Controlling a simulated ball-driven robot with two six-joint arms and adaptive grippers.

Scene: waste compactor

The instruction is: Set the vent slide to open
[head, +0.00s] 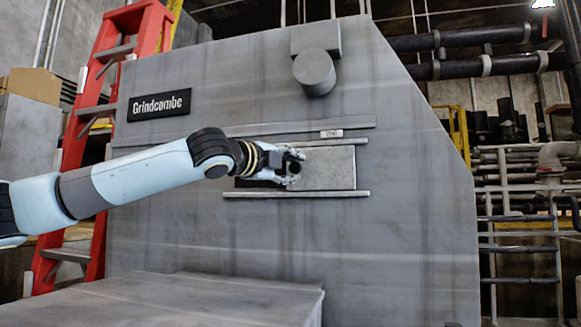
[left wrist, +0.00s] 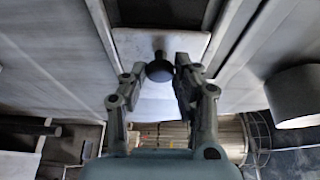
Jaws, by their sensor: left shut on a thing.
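The vent slide (head: 328,168) is a flat grey plate between two horizontal rails on the face of the big grey machine. A dark gap shows at the left end of the rails, left of the plate, partly hidden by my gripper. A round dark knob (left wrist: 160,67) stands out from the plate. My left gripper (head: 291,168) reaches in from the left and is shut on the knob, near the plate's left edge. In the left wrist view the plate (left wrist: 190,45) lies behind the knob, with a finger on each side of it. My right gripper is not in view.
A round grey fitting (head: 314,72) juts out higher up. A red ladder (head: 100,130) stands at the left, and a grey block (head: 190,295) lies below in front.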

